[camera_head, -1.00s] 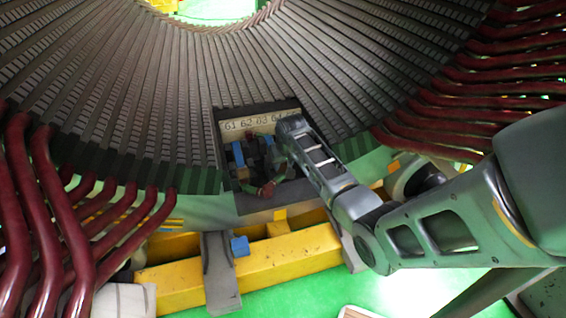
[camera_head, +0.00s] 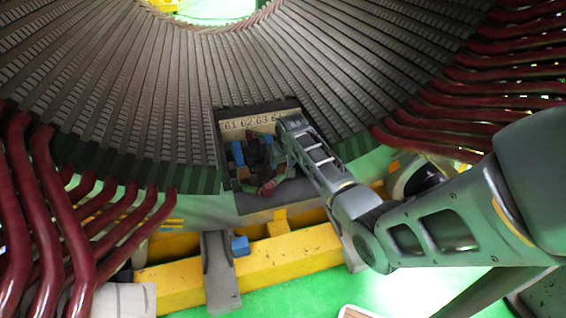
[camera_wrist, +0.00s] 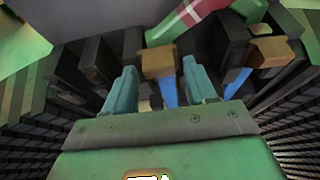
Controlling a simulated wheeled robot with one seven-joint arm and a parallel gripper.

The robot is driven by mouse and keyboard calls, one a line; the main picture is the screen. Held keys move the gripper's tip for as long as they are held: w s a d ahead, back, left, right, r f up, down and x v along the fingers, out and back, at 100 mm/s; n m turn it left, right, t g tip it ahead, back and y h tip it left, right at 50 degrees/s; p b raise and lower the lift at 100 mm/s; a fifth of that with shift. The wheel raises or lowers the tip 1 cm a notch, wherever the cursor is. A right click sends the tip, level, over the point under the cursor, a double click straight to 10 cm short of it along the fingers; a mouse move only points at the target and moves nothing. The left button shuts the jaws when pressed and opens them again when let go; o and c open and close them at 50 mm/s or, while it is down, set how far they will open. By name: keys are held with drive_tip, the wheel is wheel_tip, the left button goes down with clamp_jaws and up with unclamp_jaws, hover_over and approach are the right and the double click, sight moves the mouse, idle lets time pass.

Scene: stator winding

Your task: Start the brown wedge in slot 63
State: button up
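My gripper (camera_wrist: 160,82) shows in the wrist view as two teal fingers standing apart. A brown wedge-like block (camera_wrist: 160,60) lies between and just beyond the fingertips, with narrow gaps at its sides, so it does not look clamped. A blue strip (camera_wrist: 168,93) runs below it. A second brown block (camera_wrist: 271,52) with another blue strip (camera_wrist: 237,83) sits to the right, outside the fingers. In the head view, the number plate (camera_head: 248,124) reads 61, 62, 63 and part of 64. My arm covers its right end, and I cannot tell which slot the fingers are over.
A green and maroon bar (camera_wrist: 190,20) crosses beyond the fingers. Dark slot teeth stand close on both sides. Blue blocks (camera_head: 238,153) sit at the opening's left. Dark red coil ends (camera_head: 45,200) flank the stator (camera_head: 140,75). A yellow beam (camera_head: 270,262) runs below.

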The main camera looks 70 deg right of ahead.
drive_tip(key=shift+o, duration=0.6)
